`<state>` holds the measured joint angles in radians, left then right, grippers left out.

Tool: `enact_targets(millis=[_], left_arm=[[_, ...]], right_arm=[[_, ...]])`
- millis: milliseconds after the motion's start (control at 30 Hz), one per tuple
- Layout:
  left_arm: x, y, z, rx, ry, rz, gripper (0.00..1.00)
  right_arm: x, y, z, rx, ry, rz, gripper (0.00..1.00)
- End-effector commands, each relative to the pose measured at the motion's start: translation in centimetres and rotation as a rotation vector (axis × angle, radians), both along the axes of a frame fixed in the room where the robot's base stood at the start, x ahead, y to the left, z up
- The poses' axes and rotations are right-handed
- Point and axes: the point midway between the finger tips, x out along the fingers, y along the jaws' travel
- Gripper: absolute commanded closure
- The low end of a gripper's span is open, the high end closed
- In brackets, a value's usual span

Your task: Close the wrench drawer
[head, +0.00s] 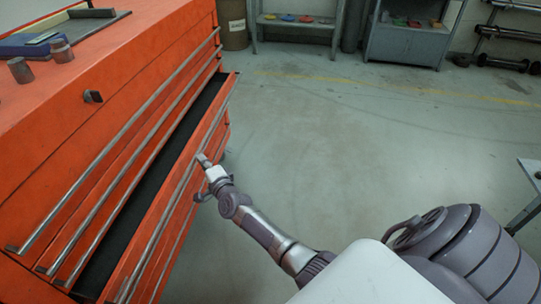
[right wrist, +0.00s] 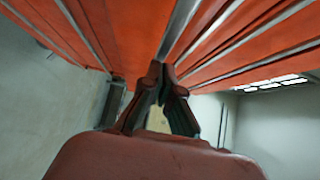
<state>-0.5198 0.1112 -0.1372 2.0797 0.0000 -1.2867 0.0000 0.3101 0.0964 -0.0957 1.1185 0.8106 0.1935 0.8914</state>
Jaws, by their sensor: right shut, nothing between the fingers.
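The wrench drawer (head: 157,215) is an orange drawer in the red-orange tool cabinet (head: 60,125). It stands partly pulled out, with its dark interior (head: 150,190) showing as a long strip. I see no wrench in it. A long metal handle bar runs along its front. My right gripper (head: 203,163) is at the outer side of the drawer front, near the middle of its length. Its fingers (right wrist: 166,68) are shut and empty, close to a metal bar on the orange fronts; I cannot tell whether they touch it. My left gripper is out of view.
Other drawers with long bar handles lie above and below. A blue item (head: 35,45) and small metal cylinders (head: 60,50) sit on the cabinet top. The floor (head: 350,150) right of the cabinet is clear. A shelf (head: 297,22) and a grey cabinet (head: 405,42) stand at the back.

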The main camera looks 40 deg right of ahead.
Motion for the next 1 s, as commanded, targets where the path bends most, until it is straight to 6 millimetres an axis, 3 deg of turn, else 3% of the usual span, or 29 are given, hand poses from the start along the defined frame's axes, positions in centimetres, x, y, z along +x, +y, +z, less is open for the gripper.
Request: enact_targets(millis=[333, 600, 1000], left_arm=[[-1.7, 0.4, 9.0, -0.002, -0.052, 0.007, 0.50], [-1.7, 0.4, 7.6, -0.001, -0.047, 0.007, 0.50], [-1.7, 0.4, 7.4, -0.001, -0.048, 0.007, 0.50]], right_arm=[[4.7, 4.0, -0.3, 0.003, -0.001, 0.001, 1.00], [6.6, 5.6, -0.2, 0.000, 0.001, 0.001, 1.00], [7.3, 6.2, 0.2, 0.000, -0.003, 0.003, 1.00]])
